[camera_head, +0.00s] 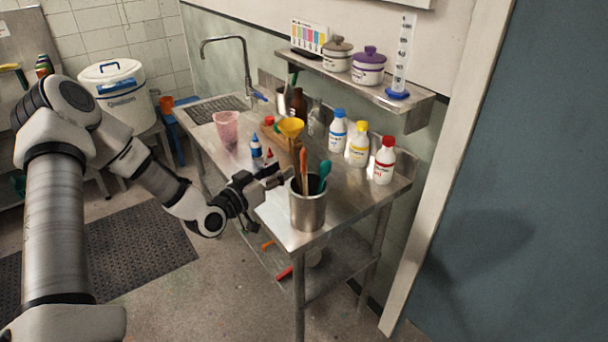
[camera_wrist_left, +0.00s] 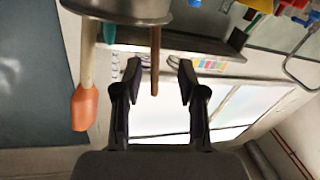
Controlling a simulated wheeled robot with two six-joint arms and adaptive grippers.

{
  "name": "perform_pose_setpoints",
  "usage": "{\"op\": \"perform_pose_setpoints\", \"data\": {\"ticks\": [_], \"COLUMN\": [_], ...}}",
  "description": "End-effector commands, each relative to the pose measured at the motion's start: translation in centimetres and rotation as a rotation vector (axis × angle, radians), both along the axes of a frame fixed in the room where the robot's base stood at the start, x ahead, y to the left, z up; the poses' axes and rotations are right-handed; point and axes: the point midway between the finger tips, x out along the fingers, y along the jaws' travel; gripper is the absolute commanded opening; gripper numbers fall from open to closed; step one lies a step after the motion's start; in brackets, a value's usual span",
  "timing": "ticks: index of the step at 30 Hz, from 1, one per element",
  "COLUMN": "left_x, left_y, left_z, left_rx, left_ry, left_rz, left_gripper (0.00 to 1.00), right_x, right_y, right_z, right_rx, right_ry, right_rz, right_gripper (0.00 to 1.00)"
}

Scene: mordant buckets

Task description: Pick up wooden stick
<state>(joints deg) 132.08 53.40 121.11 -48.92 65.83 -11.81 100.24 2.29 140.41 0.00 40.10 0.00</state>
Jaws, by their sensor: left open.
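A metal container (camera_head: 307,212) stands near the front corner of the steel table, holding several upright utensils. A thin brown wooden stick (camera_wrist_left: 155,62) rises from it. In the left wrist view, which is upside down, the stick appears between my fingertips without visible contact. An orange spatula (camera_wrist_left: 84,108) and a teal utensil (camera_wrist_left: 109,32) stand beside it in the same container. My left gripper (camera_head: 281,177) is open and empty, just left of the container's rim in the head view. In that view the stick is hard to tell from the orange utensil. My right gripper is out of view.
White bottles with blue (camera_head: 338,130), yellow (camera_head: 357,150) and red (camera_head: 383,163) caps stand along the table's back. A pink beaker (camera_head: 227,130) and a yellow funnel (camera_head: 291,127) stand further back left. A wall shelf (camera_head: 400,104) holds pots.

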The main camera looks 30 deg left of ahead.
Motion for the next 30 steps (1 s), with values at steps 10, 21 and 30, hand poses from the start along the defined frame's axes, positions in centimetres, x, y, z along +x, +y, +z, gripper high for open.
{"op": "perform_pose_setpoints", "data": {"ticks": [10, 21, 30], "left_x": [4.4, 5.6, 5.6], "left_y": [-1.4, -1.5, -1.5], "left_z": [0.1, 0.0, -0.1], "left_rx": [0.005, 0.000, 0.000], "left_ry": [0.001, 0.001, 0.002], "left_rz": [-0.004, -0.001, -0.001], "left_gripper": [0.41, 0.19, 0.00], "right_x": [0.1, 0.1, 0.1], "right_y": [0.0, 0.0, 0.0], "right_z": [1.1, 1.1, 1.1], "right_rx": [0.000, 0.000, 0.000], "right_ry": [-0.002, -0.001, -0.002], "right_rz": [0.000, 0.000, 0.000], "right_gripper": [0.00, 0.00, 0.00]}}
